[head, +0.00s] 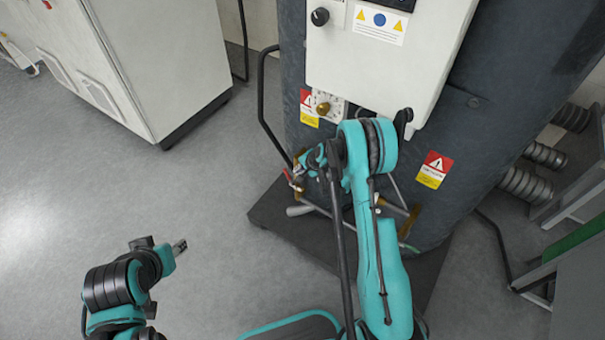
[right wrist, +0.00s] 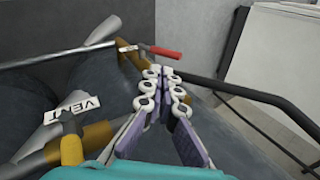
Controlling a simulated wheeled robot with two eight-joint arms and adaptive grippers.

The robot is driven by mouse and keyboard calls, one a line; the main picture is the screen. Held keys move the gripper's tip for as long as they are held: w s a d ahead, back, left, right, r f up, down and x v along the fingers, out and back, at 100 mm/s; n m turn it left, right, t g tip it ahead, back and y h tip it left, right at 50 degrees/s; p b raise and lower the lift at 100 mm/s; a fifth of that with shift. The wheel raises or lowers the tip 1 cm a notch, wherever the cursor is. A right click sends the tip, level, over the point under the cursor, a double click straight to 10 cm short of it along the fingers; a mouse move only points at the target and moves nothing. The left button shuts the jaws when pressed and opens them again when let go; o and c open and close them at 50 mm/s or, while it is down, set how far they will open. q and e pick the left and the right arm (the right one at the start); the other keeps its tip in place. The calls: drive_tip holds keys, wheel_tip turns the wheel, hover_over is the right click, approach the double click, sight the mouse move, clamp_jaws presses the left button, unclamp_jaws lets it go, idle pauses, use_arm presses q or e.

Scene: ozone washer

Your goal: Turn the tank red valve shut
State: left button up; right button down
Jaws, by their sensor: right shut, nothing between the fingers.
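The valve's red handle (right wrist: 165,53) sticks out to the right from a brass pipe fitting at the top middle of the right wrist view. In the head view the red handle (head: 288,174) is a small spot low on the left side of the dark tank (head: 455,125). My right gripper (right wrist: 168,72) is shut and empty, its fingertips just below the handle in the wrist view. Whether they touch it I cannot tell. In the head view my right gripper (head: 303,165) is beside the brass fittings, partly hidden by its wrist. My left gripper (head: 180,246) hangs over the floor, away from the tank.
A black bent rail (head: 264,105) runs beside the tank. A white control box (head: 375,65) hangs above. A white cabinet (head: 130,60) stands left; floor between is clear.

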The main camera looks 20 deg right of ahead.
sight(289, 177)
drive_tip(key=b+x, duration=0.2)
drive_tip(key=x, duration=0.6)
drive_tip(key=shift+f+b, duration=0.15)
drive_tip(key=shift+b, duration=0.25)
drive_tip(key=shift+a+g, duration=0.1)
drive_tip(key=shift+g, duration=0.2)
drive_tip(key=shift+w+h, duration=0.1)
drive_tip(key=shift+h, duration=0.2)
drive_tip(key=shift+w+a+g, duration=0.1)
drive_tip(key=shift+g, duration=0.3)
drive_tip(key=shift+h, duration=0.3)
